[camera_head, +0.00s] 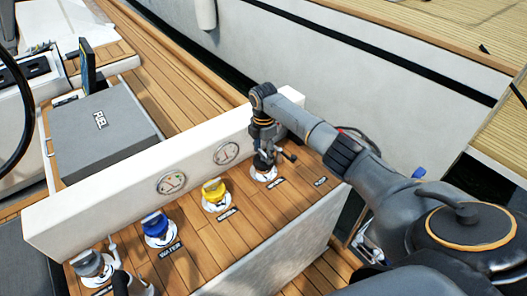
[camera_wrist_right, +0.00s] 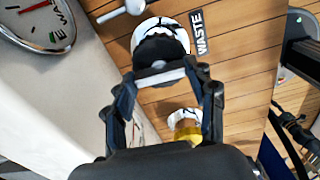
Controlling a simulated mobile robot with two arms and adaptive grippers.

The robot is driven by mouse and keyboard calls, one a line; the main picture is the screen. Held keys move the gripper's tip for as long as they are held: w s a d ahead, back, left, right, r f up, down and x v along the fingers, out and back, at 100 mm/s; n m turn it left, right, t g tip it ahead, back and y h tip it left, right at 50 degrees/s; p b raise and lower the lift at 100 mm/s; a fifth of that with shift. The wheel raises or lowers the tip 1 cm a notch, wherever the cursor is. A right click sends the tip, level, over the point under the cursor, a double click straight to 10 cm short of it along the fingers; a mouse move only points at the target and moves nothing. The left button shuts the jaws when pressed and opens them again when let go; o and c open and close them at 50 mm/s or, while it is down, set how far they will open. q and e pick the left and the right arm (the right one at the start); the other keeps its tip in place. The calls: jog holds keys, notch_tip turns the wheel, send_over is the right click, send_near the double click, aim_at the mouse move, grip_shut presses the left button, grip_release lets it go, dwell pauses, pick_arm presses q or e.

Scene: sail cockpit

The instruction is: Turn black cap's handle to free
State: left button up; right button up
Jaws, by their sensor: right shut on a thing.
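The black cap (camera_wrist_right: 160,48) sits in a white ring on the wooden deck beside the WASTE label (camera_wrist_right: 199,32), as the right wrist view shows. I cannot read the handle's exact angle.
A yellow cap (camera_head: 213,190), a blue cap (camera_head: 155,225) and a grey cap (camera_head: 92,265) stand in a row to the left. A white panel with gauges (camera_head: 172,184) runs behind them. A grey FUEL box (camera_head: 100,130) lies beyond it.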

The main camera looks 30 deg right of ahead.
aim_at(263, 153)
jog(key=shift+n, duration=0.3)
dwell(0.4)
jog(key=o, duration=1.2)
jog(key=shift+r, duration=0.1)
notch_tip(263, 153, up, 12)
jog(key=shift+f, duration=0.1)
